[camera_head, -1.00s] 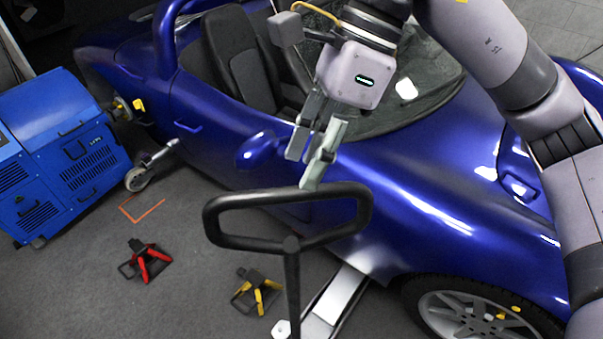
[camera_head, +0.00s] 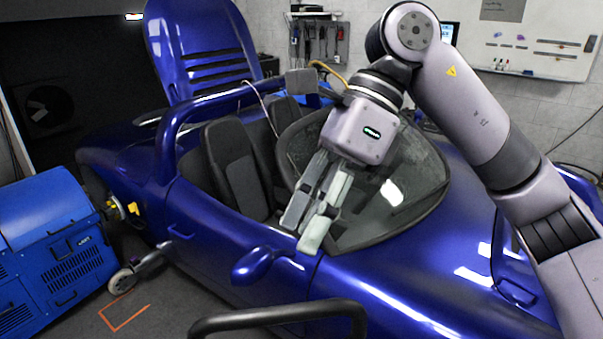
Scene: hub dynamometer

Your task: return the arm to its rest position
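I cannot tell how far the fingertips are from the car body. My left arm and gripper are not in view.
The blue convertible (camera_head: 400,285) fills the middle, with its side mirror (camera_head: 253,265) below the gripper. A black handle (camera_head: 275,315) rises at the bottom. A blue machine (camera_head: 55,245) stands left. Tools (camera_head: 318,40) and a whiteboard (camera_head: 535,45) hang on the back wall.

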